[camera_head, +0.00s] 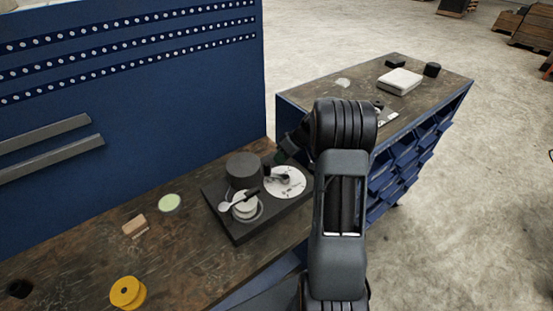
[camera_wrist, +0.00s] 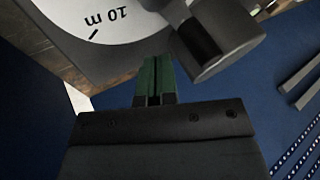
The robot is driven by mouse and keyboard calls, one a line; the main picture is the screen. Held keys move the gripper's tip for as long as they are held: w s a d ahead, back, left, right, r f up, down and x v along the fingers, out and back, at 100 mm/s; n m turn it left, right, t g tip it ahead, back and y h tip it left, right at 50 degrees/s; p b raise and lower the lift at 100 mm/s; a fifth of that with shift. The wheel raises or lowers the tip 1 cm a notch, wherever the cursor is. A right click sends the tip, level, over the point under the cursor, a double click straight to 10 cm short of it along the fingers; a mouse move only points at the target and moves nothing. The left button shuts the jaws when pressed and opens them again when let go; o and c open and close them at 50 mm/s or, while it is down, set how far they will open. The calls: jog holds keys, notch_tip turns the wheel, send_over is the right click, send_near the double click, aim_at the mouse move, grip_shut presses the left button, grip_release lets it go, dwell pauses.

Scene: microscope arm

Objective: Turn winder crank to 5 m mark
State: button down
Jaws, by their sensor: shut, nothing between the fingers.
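The winder has a flat black base (camera_head: 238,231) on the workbench. A white dial (camera_head: 291,188) lies on its right part, with a small grey crank (camera_head: 282,178) above it. In the wrist view the dial (camera_wrist: 75,22) shows an upside-down "10 m" and a black tick; no 5 m mark is readable. A grey arm and a grey-and-black cylindrical part (camera_wrist: 205,35), apparently the crank and its knob, stand beside the dial. My gripper (camera_wrist: 155,65) has its green fingers together and empty, close to this part; contact cannot be told. In the head view my arm partly hides the gripper.
A dark cylinder (camera_head: 243,168) and a pale spool (camera_head: 245,210) stand on the base's left part. A yellow spool (camera_head: 127,292), green disc (camera_head: 169,203) and wooden block (camera_head: 134,224) lie further left. A blue perforated panel (camera_head: 130,110) rises behind. A second bench (camera_head: 350,93) stands right.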

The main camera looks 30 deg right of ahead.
jog(key=shift+s+a, duration=0.2)
jog(key=shift+a, duration=0.35)
jog(key=shift+s+a, duration=0.2)
jog(key=shift+a, duration=0.3)
jog(key=shift+s+a+f+n+b, duration=0.1)
jog(key=shift+a+f+n+b, duration=0.25)
jog(key=shift+b, duration=0.55)
jog(key=shift+s+a+r+n+g+b, duration=0.15)
jog(key=shift+a+n+g+b, duration=0.15)
jog(key=shift+n+g+b, duration=0.35)
jog(key=shift+r, duration=0.15)
